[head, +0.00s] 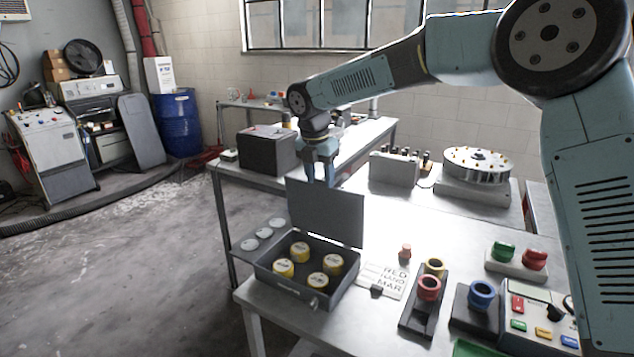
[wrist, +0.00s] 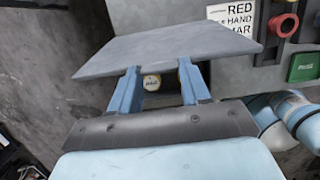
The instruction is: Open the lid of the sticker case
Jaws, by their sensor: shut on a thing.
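The sticker case (head: 290,291) is a dark grey box on the near left corner of the metal table. Several yellow-and-white rolls (head: 300,252) stand inside it. Its lid (head: 325,212) is raised, standing about upright at the back of the case. My gripper (head: 320,172) is at the lid's top edge, partly hidden behind it in the head view. In the wrist view the lid (wrist: 170,48) lies across the fingertips of my gripper (wrist: 158,70), which is shut on it. One roll (wrist: 152,82) shows between the fingers.
Right of the case are a lettered card (head: 390,278), red and yellow rings on a dark stand (head: 418,312), a blue ring (head: 481,295) and a button panel (head: 540,318). A dark box (head: 267,152) stands behind. Open floor lies to the left.

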